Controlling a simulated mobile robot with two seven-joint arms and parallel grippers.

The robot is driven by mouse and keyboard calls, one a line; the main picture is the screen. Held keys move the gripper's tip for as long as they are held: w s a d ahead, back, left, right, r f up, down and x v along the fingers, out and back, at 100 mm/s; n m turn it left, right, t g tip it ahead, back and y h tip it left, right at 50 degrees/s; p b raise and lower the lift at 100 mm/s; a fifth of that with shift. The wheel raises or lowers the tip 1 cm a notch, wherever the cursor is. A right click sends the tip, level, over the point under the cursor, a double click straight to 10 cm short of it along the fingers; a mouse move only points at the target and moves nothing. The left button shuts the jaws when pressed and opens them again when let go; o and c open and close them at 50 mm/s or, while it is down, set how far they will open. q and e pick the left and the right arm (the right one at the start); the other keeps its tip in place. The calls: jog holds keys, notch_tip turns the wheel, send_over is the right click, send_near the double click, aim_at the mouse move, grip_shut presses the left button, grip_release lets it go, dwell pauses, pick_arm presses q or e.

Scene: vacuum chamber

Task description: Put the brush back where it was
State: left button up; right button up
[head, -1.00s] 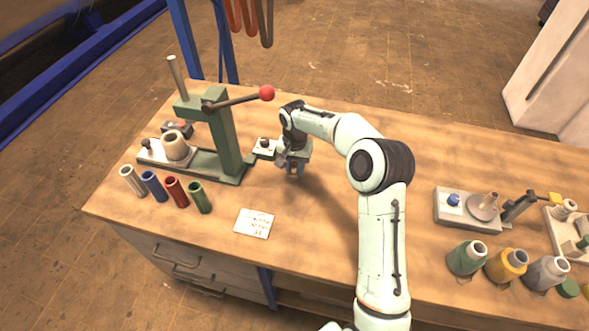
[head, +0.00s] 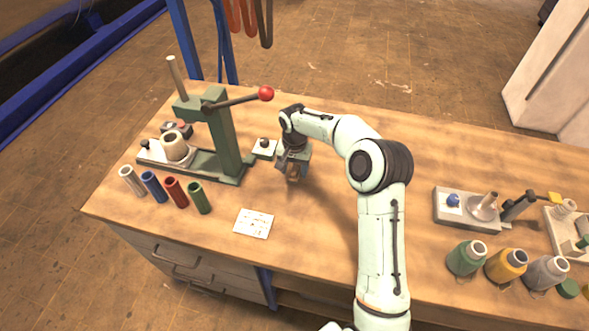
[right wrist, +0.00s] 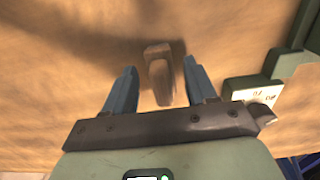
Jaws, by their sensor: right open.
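A small tan, wood-coloured block (right wrist: 160,80), which seems to be the brush, lies below my right gripper in the right wrist view. A brownish bit of it (head: 293,174) shows under the gripper in the head view; bristles cannot be made out. My right gripper (right wrist: 160,66) is open, with one blue-grey finger on each side of the block and gaps visible to both. In the head view the right gripper (head: 294,170) points down at the bench, right of the green press (head: 226,140). My left gripper is out of view.
A small switch box (head: 264,149) with a dark knob stands close left of the gripper. Several coloured tubes (head: 176,191) and a white card (head: 254,223) lie on the bench (head: 320,230). Bottles (head: 506,265) and small fixtures (head: 468,208) stand at the right.

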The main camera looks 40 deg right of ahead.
aim_at(294, 168)
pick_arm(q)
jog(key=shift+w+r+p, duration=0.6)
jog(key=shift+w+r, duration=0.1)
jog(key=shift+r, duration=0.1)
pick_arm(e)
notch_tip(294, 168, up, 12)
jog(key=shift+f, duration=0.2)
